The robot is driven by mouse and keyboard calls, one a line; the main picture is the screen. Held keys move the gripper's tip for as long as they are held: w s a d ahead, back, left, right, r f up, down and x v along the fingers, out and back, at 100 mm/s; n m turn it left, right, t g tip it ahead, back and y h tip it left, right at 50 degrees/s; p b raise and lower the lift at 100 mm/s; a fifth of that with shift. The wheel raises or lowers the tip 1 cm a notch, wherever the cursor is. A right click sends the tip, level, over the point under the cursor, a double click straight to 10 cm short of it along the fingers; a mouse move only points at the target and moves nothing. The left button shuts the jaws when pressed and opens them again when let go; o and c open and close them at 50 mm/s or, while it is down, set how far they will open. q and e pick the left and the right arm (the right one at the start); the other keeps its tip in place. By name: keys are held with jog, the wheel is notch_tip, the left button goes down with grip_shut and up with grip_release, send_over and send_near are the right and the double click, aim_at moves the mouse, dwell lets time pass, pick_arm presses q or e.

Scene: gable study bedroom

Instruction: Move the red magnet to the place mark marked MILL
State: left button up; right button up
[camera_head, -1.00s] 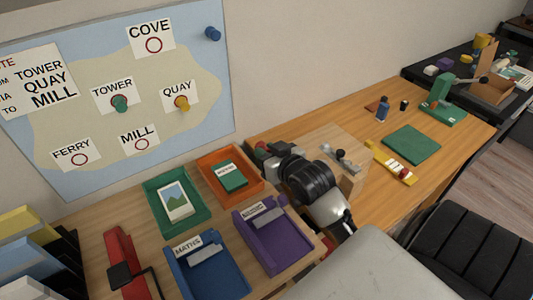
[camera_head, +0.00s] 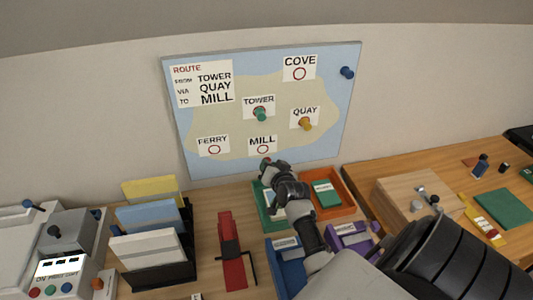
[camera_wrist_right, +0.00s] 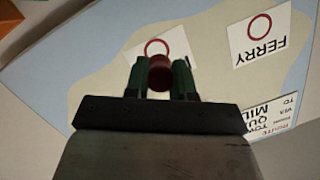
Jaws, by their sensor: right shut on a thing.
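My right gripper (camera_wrist_right: 160,80) is shut on the red magnet (camera_wrist_right: 159,73), which sits between its two green fingers in the right wrist view. In the head view the gripper (camera_head: 266,165) is at the lower part of the map board, just below the MILL mark (camera_head: 262,149). The right wrist view shows a red ring (camera_wrist_right: 157,47) on a white card just beyond the magnet; the card's label is hidden by the gripper. I cannot tell whether the magnet touches the board. My left gripper is not in view.
A green magnet (camera_head: 260,115) is at TOWER and a yellow one (camera_head: 306,124) at QUAY. A blue magnet (camera_head: 347,72) is at the board's upper right. FERRY (camera_head: 214,149) and COVE (camera_head: 299,73) rings are bare. Trays, including an orange one (camera_head: 348,208), stand below.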

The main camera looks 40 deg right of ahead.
aim_at(267, 158)
jog(key=shift+w+d+f+b, duration=0.2)
jog(key=shift+w+d+b, duration=0.05)
jog(key=shift+w+b, duration=0.1)
jog(key=shift+w+d+b, duration=0.4)
jog(key=shift+w+b, duration=0.1)
jog(key=shift+b, duration=0.05)
jog(key=shift+w+d+b, duration=0.3)
jog(key=shift+w+b, duration=0.25)
jog(key=shift+w, duration=0.05)
jog(key=shift+w+d+r, duration=0.1)
jog(key=shift+w+d, duration=0.1)
jog(key=shift+w, duration=0.25)
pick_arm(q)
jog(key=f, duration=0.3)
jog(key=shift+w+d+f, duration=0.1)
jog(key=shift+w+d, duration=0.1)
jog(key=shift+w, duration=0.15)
pick_arm(e)
jog(key=shift+w+d, duration=0.2)
jog(key=shift+w, duration=0.1)
pick_arm(q)
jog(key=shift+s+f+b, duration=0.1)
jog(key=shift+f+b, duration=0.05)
jog(key=shift+b, duration=0.15)
pick_arm(e)
jog(key=shift+w+d, duration=0.15)
jog(key=shift+w, duration=0.15)
jog(key=o, duration=0.8)
